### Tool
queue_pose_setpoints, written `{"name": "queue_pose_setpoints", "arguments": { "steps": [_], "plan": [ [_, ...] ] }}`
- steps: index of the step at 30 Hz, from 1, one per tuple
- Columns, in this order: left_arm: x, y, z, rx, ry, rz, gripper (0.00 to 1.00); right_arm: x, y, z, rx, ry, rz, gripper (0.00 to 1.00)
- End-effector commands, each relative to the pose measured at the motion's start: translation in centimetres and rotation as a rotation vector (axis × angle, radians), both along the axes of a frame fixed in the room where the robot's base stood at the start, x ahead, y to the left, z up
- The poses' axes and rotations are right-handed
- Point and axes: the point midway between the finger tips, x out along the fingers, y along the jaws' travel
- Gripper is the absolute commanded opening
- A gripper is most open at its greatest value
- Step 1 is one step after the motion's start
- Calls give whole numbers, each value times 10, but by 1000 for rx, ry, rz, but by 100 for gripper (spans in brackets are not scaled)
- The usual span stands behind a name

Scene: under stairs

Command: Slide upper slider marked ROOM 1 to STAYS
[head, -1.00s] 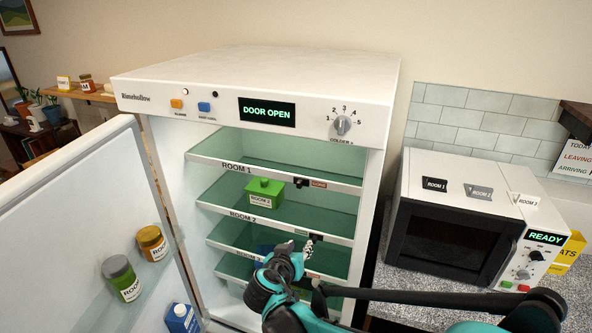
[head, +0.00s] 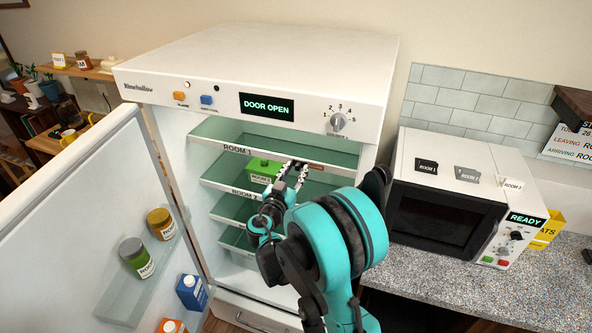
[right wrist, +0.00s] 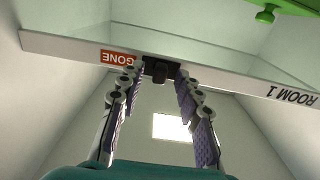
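The upper slider (right wrist: 159,71) is a small black knob on the front strip of the top shelf marked ROOM 1 (head: 236,149). In the right wrist view the strip appears upside down, and a red GONE label (right wrist: 117,57) shows beside the slider. No STAYS word is visible. My right gripper (right wrist: 160,80) is open, its two fingers apart on either side of the knob; whether they touch it I cannot tell. In the head view my right gripper (head: 292,174) is at the strip and partly hides the slider. My left gripper is not in view.
The fridge door (head: 95,225) stands open on the left, with jars and cartons on it. A green container (head: 262,167) sits on the shelf below. A microwave (head: 450,190) stands on the counter at right. My right arm covers the lower shelves' right side.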

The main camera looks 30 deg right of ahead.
Motion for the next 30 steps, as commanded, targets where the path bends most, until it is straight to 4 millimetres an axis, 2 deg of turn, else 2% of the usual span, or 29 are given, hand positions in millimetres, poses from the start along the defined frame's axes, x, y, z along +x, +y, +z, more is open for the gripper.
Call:
{"name": "queue_pose_setpoints", "arguments": {
  "steps": [10, 11, 14, 15, 22, 30],
  "plan": [
    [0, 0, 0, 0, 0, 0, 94, 4, -5, 0, 1, 1, 0, 34],
    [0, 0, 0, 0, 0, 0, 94, 4, -5, 0, 1, 1, 0, 29],
    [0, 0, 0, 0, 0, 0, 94, 4, -5, 0, 1, 1, 0, 3],
    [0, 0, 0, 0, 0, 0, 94, 4, -5, 0, 1, 1, 0, 0],
    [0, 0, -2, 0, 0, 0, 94, 0, -9, 0, 1, 1, -2, 0],
    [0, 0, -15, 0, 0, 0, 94, -36, -40, -1, -1, 1, -3, 0]
  ]
}}
